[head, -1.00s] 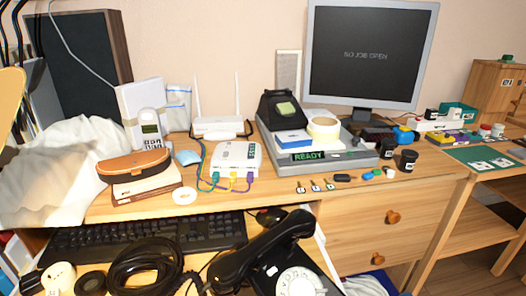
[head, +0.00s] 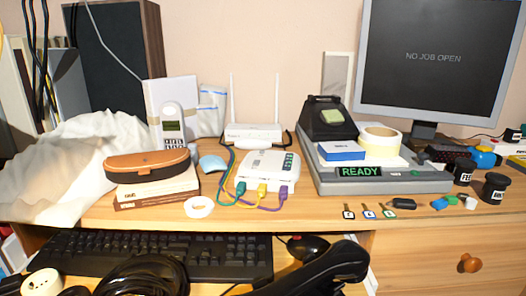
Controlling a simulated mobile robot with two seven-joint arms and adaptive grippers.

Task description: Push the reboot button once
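A white network box (head: 262,171) with small dark marks on its top right sits on the desk, with green, yellow and purple cables plugged into its front. A white router (head: 253,133) with two upright antennas stands behind it. No label reading reboot is legible, so I cannot tell which spot is the reboot button. A grey device (head: 400,181) to the right has a green READY display (head: 360,171) and a small green spot on its front right. Neither of my grippers is in view.
Books with an orange-brown case (head: 147,166) on top and a white ring (head: 199,207) lie left of the network box. Several small tagged items (head: 367,211) lie right of it. A keyboard (head: 160,257) and black phone handset (head: 325,270) are lower in front. A monitor (head: 433,62) stands behind.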

